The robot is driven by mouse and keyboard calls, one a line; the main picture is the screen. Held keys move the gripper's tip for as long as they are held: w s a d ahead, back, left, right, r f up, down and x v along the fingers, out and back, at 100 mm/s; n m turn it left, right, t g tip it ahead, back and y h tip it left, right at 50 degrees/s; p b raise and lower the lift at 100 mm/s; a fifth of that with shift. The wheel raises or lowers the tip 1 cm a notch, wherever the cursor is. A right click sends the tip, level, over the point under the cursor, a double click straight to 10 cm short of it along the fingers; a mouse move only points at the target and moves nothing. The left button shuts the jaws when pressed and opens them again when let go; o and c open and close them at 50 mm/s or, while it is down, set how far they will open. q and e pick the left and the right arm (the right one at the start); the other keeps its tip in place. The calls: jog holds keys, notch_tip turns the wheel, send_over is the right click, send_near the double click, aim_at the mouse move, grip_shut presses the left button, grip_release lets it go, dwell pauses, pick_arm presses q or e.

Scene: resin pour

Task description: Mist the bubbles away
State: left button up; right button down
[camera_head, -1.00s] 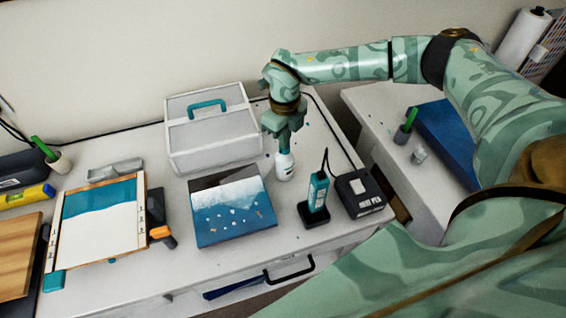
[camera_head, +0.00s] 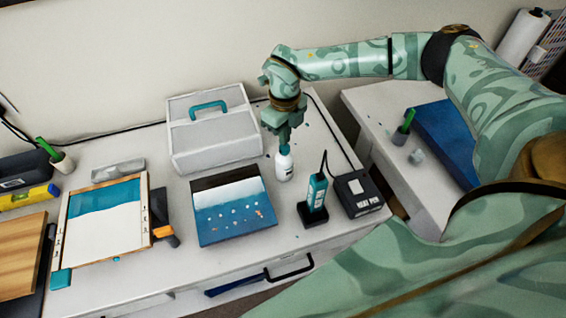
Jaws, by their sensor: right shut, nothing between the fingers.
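A square resin panel (camera_head: 236,225) lies on the white desk, with a dark band at its far edge, a white band below it and a blue area with several pale and orange-brown specks. A small white bottle (camera_head: 284,168) stands upright just right of its far corner. My right gripper (camera_head: 284,140) is shut directly over the bottle, pointing down, with nothing between its fingers. It hides the bottle's top, and I cannot tell whether it touches it. My left gripper is out of view.
A teal torch in a black stand (camera_head: 316,195) and a black heat pen box (camera_head: 358,193) are close on the right. A white case (camera_head: 212,140) stands behind the panel. A drawer handle (camera_head: 290,268) projects in front.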

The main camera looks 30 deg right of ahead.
jog(key=shift+f, duration=0.2)
jog(key=shift+f+b, duration=0.5)
jog(key=shift+f, duration=0.3)
jog(key=shift+r, duration=0.1)
jog(key=shift+r+p, duration=0.95)
jog(key=shift+p, duration=0.1)
jog(key=shift+f, duration=0.15)
